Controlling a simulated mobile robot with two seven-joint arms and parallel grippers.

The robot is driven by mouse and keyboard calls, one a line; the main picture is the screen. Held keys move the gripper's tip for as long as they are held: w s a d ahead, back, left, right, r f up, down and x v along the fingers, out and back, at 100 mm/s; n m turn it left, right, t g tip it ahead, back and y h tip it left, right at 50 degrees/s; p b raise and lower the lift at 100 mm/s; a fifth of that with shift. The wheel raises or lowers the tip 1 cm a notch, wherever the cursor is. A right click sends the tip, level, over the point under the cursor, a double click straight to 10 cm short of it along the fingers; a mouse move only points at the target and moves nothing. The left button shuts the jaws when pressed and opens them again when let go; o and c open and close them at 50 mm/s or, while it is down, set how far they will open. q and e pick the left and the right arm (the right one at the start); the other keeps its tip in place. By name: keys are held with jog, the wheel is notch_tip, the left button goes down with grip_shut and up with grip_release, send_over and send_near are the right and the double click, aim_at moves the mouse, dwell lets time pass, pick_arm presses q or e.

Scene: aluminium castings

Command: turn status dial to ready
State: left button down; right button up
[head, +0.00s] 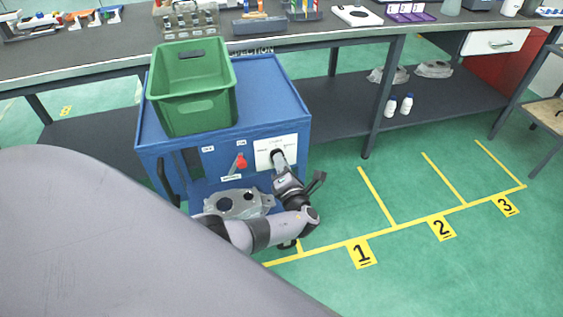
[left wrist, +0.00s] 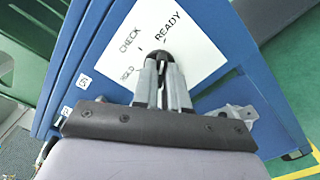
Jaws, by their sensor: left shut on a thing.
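The status dial shows in the left wrist view as a dark knob (left wrist: 163,55) on a white plate (left wrist: 203,52) lettered CHECK, HOLD and READY. The plate (head: 262,159) is on the front of a blue cart (head: 223,166). My left gripper (head: 280,160) reaches the plate from the lower right, and its fingers (left wrist: 163,78) are shut on the dial. The fingers cover much of the dial, so I cannot tell which label it points at. My right gripper is not in view.
A red knob (head: 241,161) is left of the plate. A green bin (head: 193,106) stands on the cart. A grey casting (head: 240,203) is low at the cart's front, beside my left arm. A long bench (head: 330,36) runs behind. Yellow-marked floor bays (head: 430,190) to the right are clear.

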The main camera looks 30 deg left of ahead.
pick_arm(q)
jog(key=shift+a, duration=0.1)
dwell(0.4)
jog(key=c, duration=1.2)
grip_release()
jog(key=shift+o, duration=0.2)
jog(key=p+v, duration=0.2)
jog(key=v, duration=0.5)
